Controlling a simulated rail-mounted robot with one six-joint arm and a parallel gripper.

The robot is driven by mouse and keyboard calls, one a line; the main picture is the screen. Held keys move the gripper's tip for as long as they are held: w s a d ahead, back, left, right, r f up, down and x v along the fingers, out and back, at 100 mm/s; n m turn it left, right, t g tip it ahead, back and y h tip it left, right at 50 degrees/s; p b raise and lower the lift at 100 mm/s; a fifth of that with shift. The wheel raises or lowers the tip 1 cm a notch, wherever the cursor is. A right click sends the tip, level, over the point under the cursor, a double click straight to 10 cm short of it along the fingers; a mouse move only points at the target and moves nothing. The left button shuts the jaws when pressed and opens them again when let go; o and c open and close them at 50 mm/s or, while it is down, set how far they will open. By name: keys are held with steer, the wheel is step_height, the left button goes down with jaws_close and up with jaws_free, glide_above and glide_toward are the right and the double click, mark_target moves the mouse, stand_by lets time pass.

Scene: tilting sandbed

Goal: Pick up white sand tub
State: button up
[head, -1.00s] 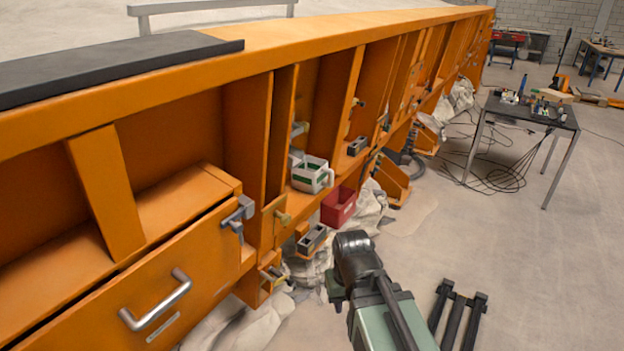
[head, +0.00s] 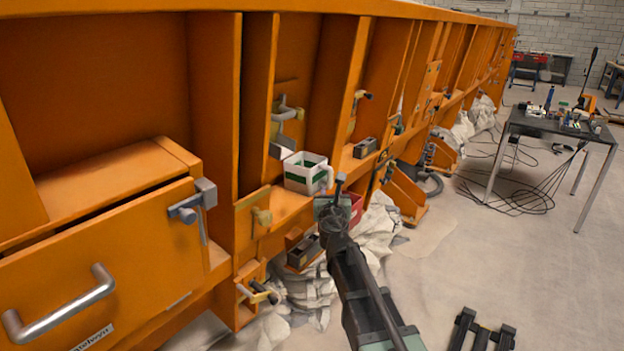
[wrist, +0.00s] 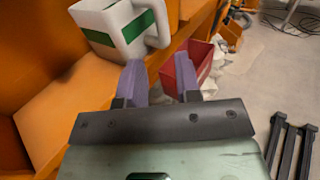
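The white sand tub (head: 304,172) has a green band and a handle on its right side. It stands upright on an orange ledge of the sandbed frame. It also shows in the wrist view (wrist: 108,27), at the top, with its handle nearest my gripper. My gripper (wrist: 161,82) is open and empty, its two purple fingers apart. In the wrist view the left fingertip lies just below the tub's handle; whether they touch I cannot tell. In the head view my gripper (head: 333,190) is in front and to the right of the tub.
A red bin (head: 356,208) hangs just beyond my gripper, partly hidden by it; it shows clearly in the wrist view (wrist: 190,68). Orange uprights flank the tub's ledge. A grey bracket (head: 288,115) sits behind the tub.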

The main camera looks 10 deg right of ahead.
mark_target(330, 180)
steer(key=w, duration=0.3)
steer(key=w+d, duration=0.1)
steer(key=w, duration=0.6)
steer(key=shift+w+d+f, duration=0.2)
steer(key=shift+w+d, duration=0.15)
steer(key=shift+w, duration=0.05)
steer(key=shift+s, duration=0.1)
jaws_close()
